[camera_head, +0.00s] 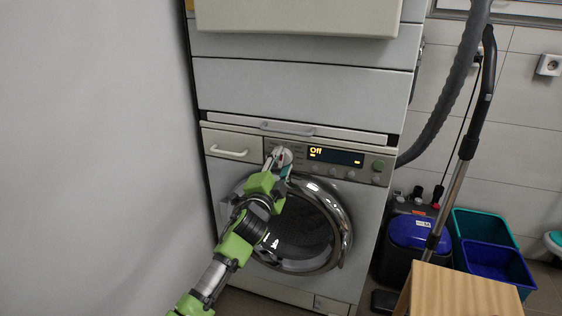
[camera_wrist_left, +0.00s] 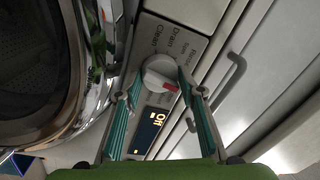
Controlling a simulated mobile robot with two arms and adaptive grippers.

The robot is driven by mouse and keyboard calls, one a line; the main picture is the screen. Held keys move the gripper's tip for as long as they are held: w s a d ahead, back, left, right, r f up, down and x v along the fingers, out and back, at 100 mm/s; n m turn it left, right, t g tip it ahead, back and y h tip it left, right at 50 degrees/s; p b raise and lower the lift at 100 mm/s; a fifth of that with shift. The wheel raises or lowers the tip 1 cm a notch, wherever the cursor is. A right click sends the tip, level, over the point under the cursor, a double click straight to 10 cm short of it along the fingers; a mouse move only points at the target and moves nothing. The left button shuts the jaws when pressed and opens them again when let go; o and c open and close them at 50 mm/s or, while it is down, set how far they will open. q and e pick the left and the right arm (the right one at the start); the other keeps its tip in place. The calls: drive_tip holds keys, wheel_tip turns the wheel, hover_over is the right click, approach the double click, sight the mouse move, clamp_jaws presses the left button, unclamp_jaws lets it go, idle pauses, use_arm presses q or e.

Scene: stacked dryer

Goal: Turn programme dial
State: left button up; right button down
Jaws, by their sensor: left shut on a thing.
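The round white programme dial (camera_head: 286,155) sits on the machine's control panel, left of the lit display (camera_head: 336,156), which reads "Off". My left gripper (camera_head: 279,160) reaches up from below to the dial and partly covers it. In the left wrist view, the dial (camera_wrist_left: 160,73) with its red mark lies between the two green fingers (camera_wrist_left: 160,76), which are shut on its sides. Printed labels such as "Drain" and "Clean" show beside it. The display (camera_wrist_left: 149,130) also reads "Off" there. My right gripper is out of view.
The closed round door (camera_head: 300,228) is below the panel, close under my left arm. A drawer (camera_head: 233,146) with a handle is left of the dial. A grey wall is at left. A vacuum tube (camera_head: 463,150), bins (camera_head: 490,255) and a wooden top (camera_head: 460,292) stand at right.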

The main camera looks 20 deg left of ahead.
use_arm(q)
drive_tip(key=shift+n, duration=0.8)
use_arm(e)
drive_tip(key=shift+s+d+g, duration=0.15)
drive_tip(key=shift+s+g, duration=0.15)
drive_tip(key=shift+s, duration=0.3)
use_arm(q)
drive_tip(key=shift+f, duration=0.1)
drive_tip(key=o, duration=1.1)
drive_tip(key=shift+s, duration=0.1)
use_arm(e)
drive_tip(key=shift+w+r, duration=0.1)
use_arm(q)
drive_tip(key=s, duration=0.8)
drive_tip(key=s+f, duration=0.1)
drive_tip(key=s, duration=0.2)
drive_tip(key=shift+s+d, duration=0.1)
drive_tip(key=shift+s, duration=0.3)
